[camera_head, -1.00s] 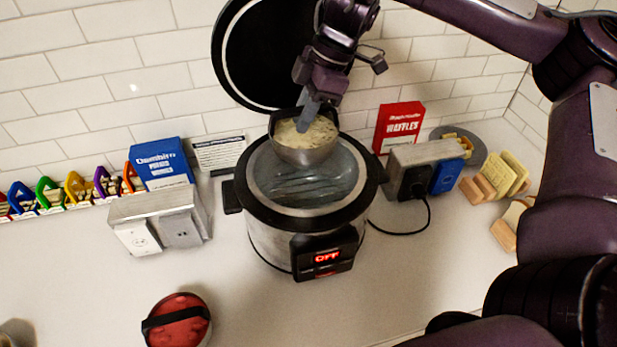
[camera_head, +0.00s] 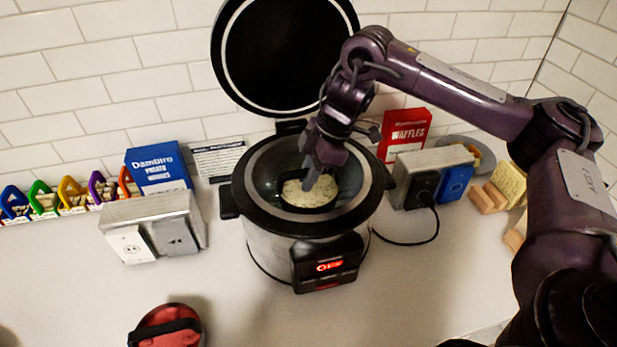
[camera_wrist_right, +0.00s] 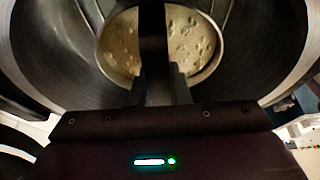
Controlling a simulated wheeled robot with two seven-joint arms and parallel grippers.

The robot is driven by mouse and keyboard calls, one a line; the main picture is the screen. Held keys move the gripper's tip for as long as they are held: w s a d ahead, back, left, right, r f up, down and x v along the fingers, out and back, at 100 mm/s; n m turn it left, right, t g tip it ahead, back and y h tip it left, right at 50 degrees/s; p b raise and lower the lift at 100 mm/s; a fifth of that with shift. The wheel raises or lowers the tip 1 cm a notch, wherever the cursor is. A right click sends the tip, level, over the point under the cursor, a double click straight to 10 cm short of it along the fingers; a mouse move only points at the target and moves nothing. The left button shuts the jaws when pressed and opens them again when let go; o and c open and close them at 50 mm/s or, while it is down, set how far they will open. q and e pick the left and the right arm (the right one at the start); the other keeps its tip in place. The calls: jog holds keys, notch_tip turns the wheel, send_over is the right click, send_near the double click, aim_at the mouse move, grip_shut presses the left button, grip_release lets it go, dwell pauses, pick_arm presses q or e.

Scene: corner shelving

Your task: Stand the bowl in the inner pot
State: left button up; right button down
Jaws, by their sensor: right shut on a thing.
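The bowl (camera_head: 312,192) is round with pale, speckled contents and sits inside the opening of the cooker, within the inner pot (camera_head: 262,185). My right gripper (camera_head: 307,180) is shut on the bowl's rim, reaching down into the pot from above. In the right wrist view the bowl (camera_wrist_right: 193,45) shows beyond the fingers (camera_wrist_right: 160,85), with the dark pot wall (camera_wrist_right: 52,50) around it. The bowl looks about level. Whether its base touches the pot floor is hidden. My left gripper is not in view.
The cooker's lid (camera_head: 283,55) stands open behind; its panel (camera_head: 328,268) reads OFF. Outlet boxes stand left (camera_head: 155,228) and right (camera_head: 432,178), the right one with a cord. A red waffles box (camera_head: 404,135) is behind right. A red-lidded container (camera_head: 168,328) stands at the front; counter between is clear.

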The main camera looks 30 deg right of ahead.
dwell(0.3)
jog(key=c, duration=1.8)
grip_release()
jog(key=shift+f, duration=0.15)
jog(key=o, duration=0.4)
jog(key=shift+o, duration=0.2)
jog(key=p+v, duration=0.5)
jog(key=v, duration=0.7)
jog(key=shift+s, duration=0.15)
